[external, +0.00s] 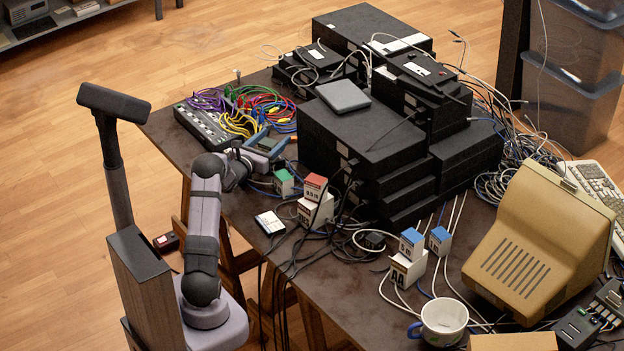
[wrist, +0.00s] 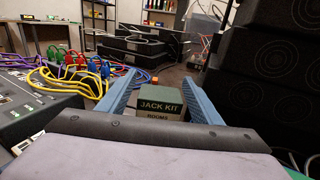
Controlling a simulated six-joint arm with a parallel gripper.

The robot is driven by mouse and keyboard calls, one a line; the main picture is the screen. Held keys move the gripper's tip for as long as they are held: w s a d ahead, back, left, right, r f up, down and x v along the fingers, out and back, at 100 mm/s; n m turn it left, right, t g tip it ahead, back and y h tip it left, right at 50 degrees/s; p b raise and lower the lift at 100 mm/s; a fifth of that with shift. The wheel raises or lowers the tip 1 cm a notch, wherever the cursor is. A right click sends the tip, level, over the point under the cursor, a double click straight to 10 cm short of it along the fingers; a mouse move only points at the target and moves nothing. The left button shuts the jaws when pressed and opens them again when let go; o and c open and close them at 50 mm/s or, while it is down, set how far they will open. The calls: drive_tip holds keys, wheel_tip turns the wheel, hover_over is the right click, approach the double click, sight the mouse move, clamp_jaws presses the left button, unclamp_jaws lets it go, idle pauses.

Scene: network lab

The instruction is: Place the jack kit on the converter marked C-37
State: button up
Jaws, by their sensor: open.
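The jack kit (wrist: 161,108) is a small box with a dark green lettered top in the wrist view. It stands between the two blue fingers of my gripper (wrist: 160,92), which are open with a finger on either side. I cannot tell whether they touch it. In the external view my gripper (external: 265,144) is low over the table's left part, and the jack kit is hard to make out there. Several small white boxes could be converters: one under a red-topped box (external: 316,209), one under a blue-topped box (external: 406,270). I cannot read C-37 on any.
A green-topped box (external: 284,183) is close to my gripper. A switch with coloured cables (external: 208,127) lies behind it. Stacked black units (external: 365,135) fill the middle. A mug (external: 441,322) and a beige monitor (external: 520,255) stand at the right. Loose cables cross the table.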

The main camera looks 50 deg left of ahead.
drive_tip(key=v, duration=1)
drive_tip(key=shift+s+d+b, duration=0.1)
drive_tip(key=shift+s+b, duration=0.25)
